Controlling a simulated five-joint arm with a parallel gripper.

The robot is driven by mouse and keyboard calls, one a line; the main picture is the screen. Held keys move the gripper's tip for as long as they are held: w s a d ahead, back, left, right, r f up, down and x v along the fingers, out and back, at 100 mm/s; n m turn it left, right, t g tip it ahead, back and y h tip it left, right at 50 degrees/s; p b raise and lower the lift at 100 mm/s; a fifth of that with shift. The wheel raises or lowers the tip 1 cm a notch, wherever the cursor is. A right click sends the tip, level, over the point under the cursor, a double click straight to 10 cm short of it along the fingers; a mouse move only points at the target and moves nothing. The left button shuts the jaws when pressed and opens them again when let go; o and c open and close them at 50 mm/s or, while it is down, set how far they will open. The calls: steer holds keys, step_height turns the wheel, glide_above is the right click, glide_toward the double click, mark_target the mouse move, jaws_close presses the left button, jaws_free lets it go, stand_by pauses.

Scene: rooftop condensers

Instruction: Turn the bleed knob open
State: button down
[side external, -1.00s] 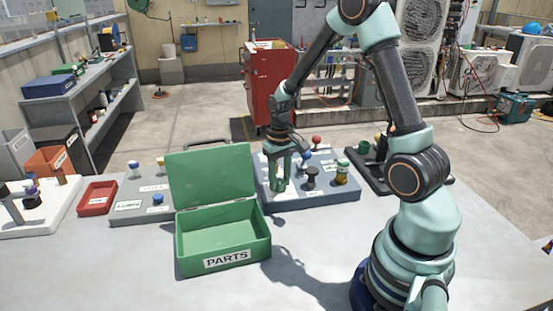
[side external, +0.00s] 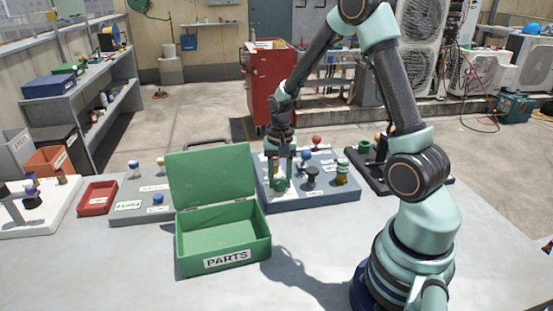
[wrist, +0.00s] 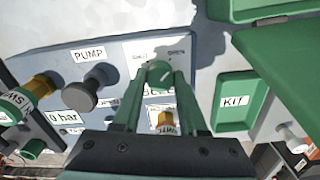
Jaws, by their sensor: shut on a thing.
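The bleed knob is a small green round knob (wrist: 159,72) with a white pointer line, on the grey-blue panel (side external: 325,199). In the wrist view it sits between my fingertips, with small labels that seem to read SHUT and OPEN above it. The pointer seems to slant toward the OPEN side, but it is small. My gripper (side external: 280,186) points down at the panel's left part and is shut on the knob; it also shows in the wrist view (wrist: 158,80). In the side view my fingers largely hide the knob.
A black PUMP knob (wrist: 80,95) stands close by; blue (side external: 305,156) and red (side external: 317,140) ball-topped handles rise behind. A yellow-green knob (side external: 341,172) is at the right. The open green PARTS box (side external: 222,240) stands left of the panel. The table's front is clear.

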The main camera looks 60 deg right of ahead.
mark_target(280, 181)
stand_by(0.4)
steer(key=shift+c, duration=2.2)
jaws_free()
steer(key=shift+r, duration=0.1)
step_height(280, 181, up, 12)
steer(key=s+a+r+n+t, duration=0.2)
steer(key=s+a+r+n, duration=0.1)
steer(key=a, duration=0.4)
steer(key=s+a+r+n+t, duration=0.3)
steer(key=s+a+r+n, duration=0.1)
steer(key=a+n, duration=0.3)
steer(key=shift+s+r+n+t, duration=0.15)
steer(key=shift+r+n+t, duration=0.25)
steer(key=shift+n, duration=0.3)
